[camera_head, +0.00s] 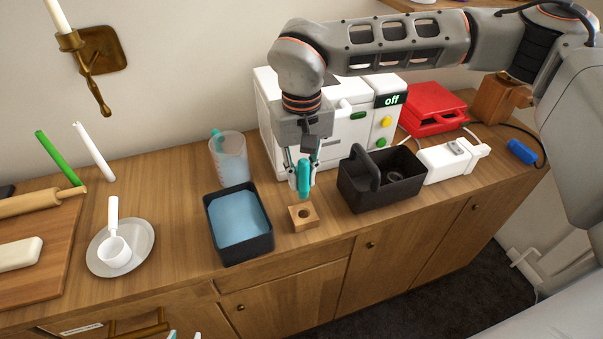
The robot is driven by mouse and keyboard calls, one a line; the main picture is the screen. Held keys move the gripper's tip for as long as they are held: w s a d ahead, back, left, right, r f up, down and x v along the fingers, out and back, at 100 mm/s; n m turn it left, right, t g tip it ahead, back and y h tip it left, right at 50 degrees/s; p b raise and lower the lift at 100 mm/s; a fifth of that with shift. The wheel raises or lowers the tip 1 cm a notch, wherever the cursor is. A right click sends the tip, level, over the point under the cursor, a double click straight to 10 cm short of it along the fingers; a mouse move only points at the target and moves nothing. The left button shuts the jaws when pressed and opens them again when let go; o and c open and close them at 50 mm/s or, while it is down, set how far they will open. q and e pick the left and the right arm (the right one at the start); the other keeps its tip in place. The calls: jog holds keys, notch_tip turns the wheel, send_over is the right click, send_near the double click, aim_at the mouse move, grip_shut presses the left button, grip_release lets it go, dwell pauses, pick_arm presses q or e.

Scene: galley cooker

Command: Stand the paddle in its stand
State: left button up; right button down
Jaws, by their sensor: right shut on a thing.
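The teal paddle (304,180) is upright between the fingers of my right gripper (302,176), which is shut on it. Its lower end shows just above and behind the hole of a small wooden block, the stand (296,222). The hole is visible and looks empty. The fingers hide part of the paddle. My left gripper (184,335) shows only as two fingertips at the bottom edge, apart with nothing seen between them.
A black tub with blue contents (240,253) stands left of the stand, and a black caddy (390,195) stands right. A clear jug (230,160) and a white machine (345,135) are behind. A plate with a white scoop (138,262) is further left.

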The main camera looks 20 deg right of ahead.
jog(key=shift+f, duration=0.6)
jog(key=shift+f+b, duration=0.7)
jog(key=shift+f, duration=1)
jog(key=shift+f, duration=0.35)
jog(key=shift+f+b, duration=0.45)
jog(key=shift+f, duration=0.55)
jog(key=shift+f, duration=0.6)
jog(key=c, duration=1.8)
grip_release()
jog(key=shift+c, duration=0.2)
